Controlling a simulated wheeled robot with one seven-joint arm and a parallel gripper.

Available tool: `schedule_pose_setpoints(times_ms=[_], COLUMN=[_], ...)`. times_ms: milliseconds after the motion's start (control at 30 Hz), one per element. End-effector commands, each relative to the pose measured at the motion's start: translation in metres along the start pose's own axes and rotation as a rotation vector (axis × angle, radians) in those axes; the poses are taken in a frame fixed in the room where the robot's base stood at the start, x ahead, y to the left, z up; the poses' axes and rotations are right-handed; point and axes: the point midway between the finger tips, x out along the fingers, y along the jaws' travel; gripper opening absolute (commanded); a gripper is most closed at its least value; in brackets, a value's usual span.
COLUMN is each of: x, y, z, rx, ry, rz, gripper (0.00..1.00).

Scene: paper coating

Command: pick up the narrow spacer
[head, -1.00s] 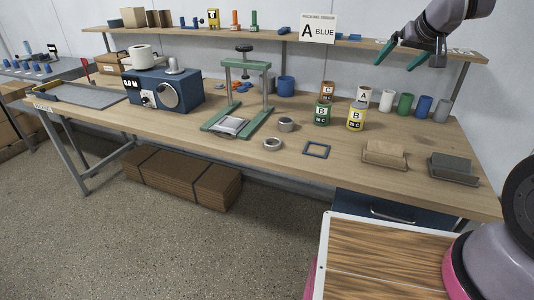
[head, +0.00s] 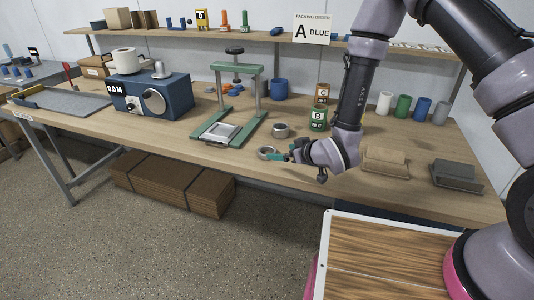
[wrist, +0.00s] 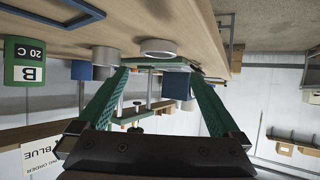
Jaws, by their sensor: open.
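Two grey rings stand on the bench, and I take the lower one at the front edge as the narrow spacer (head: 262,153). It also shows in the upside-down wrist view (wrist: 158,50), centred beyond my fingertips. The taller grey ring (head: 281,131) stands behind it and shows in the wrist view (wrist: 105,58). My gripper (head: 281,155) has teal fingers and is just right of the low ring in the head view. In the wrist view my gripper (wrist: 158,74) is open with nothing between its fingers. Whether a fingertip touches the ring, I cannot tell.
A green press (head: 239,105) stands left of the rings. A green B can (head: 318,119) stands behind my gripper. The dark square frame (wrist: 80,14) shows in the wrist view and is hidden by my arm in the head view. Tan blocks (head: 385,160) lie to the right.

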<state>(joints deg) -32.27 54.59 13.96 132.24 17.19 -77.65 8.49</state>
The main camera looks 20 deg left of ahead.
Motion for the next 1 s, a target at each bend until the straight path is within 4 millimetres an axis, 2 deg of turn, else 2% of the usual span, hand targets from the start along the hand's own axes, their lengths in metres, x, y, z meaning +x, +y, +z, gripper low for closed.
schedule_pose_setpoints(times_ms=[200,433,700,1000], x=[0.034,0.053,0.091,0.096], y=[0.000,0.001,0.003,0.004], z=[0.000,-0.001,-0.001,-0.001], rx=[-0.001,-0.001,-0.001,0.000], ry=[0.001,0.001,0.000,-0.001], rz=[0.000,0.000,0.000,0.001], gripper=[1.00,1.00,1.00,1.00])
